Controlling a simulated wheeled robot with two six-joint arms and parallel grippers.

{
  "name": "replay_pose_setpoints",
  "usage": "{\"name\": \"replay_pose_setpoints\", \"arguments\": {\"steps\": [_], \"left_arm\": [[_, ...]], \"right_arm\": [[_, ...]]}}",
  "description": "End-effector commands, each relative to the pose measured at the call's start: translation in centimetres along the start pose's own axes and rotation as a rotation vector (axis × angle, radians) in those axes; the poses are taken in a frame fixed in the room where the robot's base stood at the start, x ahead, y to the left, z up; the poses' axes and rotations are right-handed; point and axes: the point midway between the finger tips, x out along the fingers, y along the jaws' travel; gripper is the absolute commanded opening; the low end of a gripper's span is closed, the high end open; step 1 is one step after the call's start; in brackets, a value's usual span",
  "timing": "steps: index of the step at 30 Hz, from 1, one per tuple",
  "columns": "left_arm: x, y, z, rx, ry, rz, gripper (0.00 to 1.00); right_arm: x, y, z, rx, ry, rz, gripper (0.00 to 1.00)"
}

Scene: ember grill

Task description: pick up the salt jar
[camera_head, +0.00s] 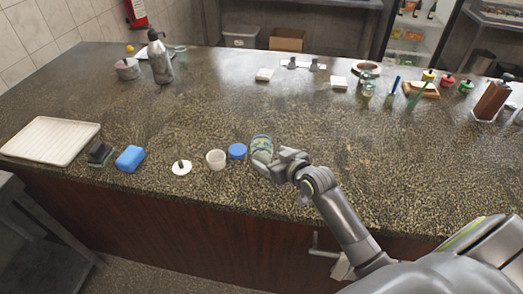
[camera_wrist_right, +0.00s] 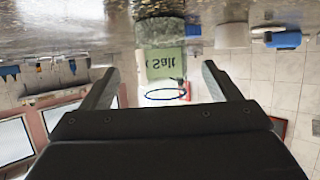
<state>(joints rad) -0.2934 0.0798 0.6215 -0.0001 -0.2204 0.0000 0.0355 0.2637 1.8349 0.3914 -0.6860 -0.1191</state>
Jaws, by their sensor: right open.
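The salt jar (camera_head: 261,144) stands upright near the counter's front edge, its lower part partly hidden by my right gripper in the head view. In the upside-down right wrist view, the jar (camera_wrist_right: 164,62) shows a green label reading "Salt" and a thin blue ring at its open-looking top. My right gripper (camera_head: 272,162) is at the jar's front side. In the wrist view its two fingers (camera_wrist_right: 160,76) are apart, with the jar centred between them in the picture; I cannot tell whether they reach around it. My left gripper is not in view.
Further left are a blue block (camera_head: 130,158) and a white tray (camera_head: 50,140). The counter behind the jar is clear.

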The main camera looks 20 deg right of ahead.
Motion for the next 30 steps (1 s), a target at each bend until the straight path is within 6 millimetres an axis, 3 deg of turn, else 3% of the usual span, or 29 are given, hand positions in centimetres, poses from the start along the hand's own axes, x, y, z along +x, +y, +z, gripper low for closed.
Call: {"name": "replay_pose_setpoints", "arguments": {"steps": [8, 21, 30], "left_arm": [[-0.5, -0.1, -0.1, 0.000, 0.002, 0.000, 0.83], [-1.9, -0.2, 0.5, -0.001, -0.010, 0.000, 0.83], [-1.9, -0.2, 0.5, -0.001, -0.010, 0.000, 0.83]], "right_arm": [[1.3, -0.1, -0.2, 0.000, 0.000, 0.000, 0.83], [5.6, -0.3, -0.4, 0.000, 0.000, 0.000, 0.83], [5.9, -0.3, -0.4, -0.001, 0.000, 0.000, 0.83]]}}
